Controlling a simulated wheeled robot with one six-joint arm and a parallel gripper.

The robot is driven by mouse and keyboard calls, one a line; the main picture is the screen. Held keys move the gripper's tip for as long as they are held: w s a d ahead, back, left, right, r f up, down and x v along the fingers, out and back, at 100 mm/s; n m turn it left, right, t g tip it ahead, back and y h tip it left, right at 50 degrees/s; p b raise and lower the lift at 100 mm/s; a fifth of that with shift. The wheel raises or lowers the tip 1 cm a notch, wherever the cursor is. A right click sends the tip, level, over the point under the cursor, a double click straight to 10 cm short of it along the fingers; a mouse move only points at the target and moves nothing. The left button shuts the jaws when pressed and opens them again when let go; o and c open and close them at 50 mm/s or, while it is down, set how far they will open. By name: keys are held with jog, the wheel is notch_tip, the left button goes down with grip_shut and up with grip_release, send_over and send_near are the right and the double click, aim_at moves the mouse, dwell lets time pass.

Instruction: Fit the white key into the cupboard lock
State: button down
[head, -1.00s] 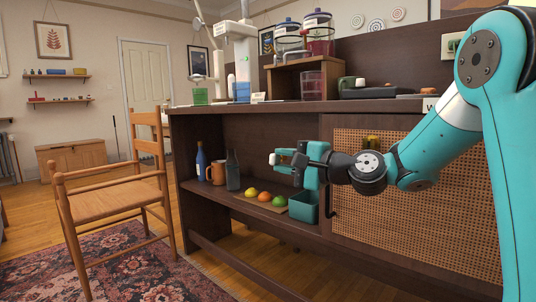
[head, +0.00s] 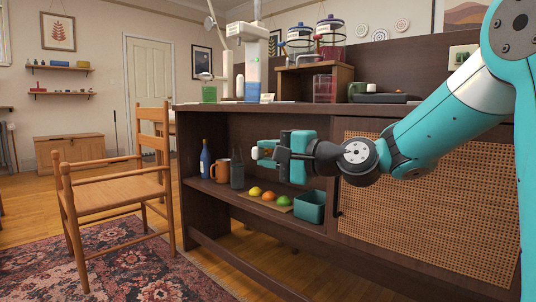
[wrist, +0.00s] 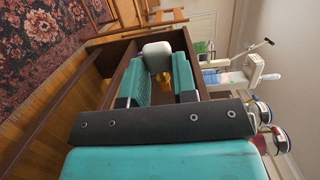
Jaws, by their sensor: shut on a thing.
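My gripper (head: 268,151) points left in front of the open shelf bay and is shut on the white key (head: 256,153). I cannot make out the lock; my arm covers the upper part of the door.
A wooden chair (head: 110,195) stands left on the rug (head: 120,270). Jars crowd the counter (head: 240,108).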

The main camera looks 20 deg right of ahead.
jog(key=shift+s+d, duration=0.2)
jog(key=shift+d, duration=1.05)
jog(key=shift+s+a+h, duration=0.2)
jog(key=shift+s+h, duration=0.05)
jog(key=shift+h, duration=0.05)
jog(key=shift+s+d, duration=0.1)
jog(key=shift+d, duration=0.25)
jog(key=shift+s+d+r+m+t+h, duration=0.15)
jog(key=shift+s+d+r, duration=0.05)
jog(key=shift+s+d, duration=0.5)
jog(key=shift+s+d+r+m+t+h, duration=0.15)
jog(key=shift+s+d+r, duration=0.05)
jog(key=shift+s+d, duration=0.4)
